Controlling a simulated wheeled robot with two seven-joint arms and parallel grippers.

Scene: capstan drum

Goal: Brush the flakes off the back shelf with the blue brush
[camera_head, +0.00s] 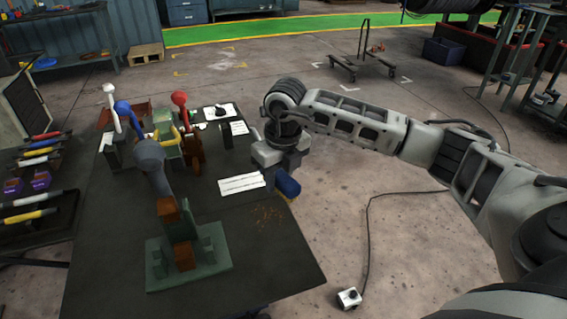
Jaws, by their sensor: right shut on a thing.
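My right gripper (277,160) hangs over the right edge of the dark table (110,265), its arm coming in from the right. It is shut on a blue cylindrical thing, likely the blue brush (287,184), which shows just below the jaws. Its bristles cannot be made out. A patch of small orange-brown flakes (268,216) lies on the dark surface near the right edge, just below the blue thing in the picture. Whether the blue thing touches the surface cannot be told. I cannot make out a separate back shelf. My left gripper is not in view.
A green-based fixture with a grey-topped lever (150,157) stands left of the flakes. Several levers with white, blue, red (180,98) and yellow knobs stand behind it. White paper strips (242,184) lie near the gripper. A cabled white box (349,298) is on the floor.

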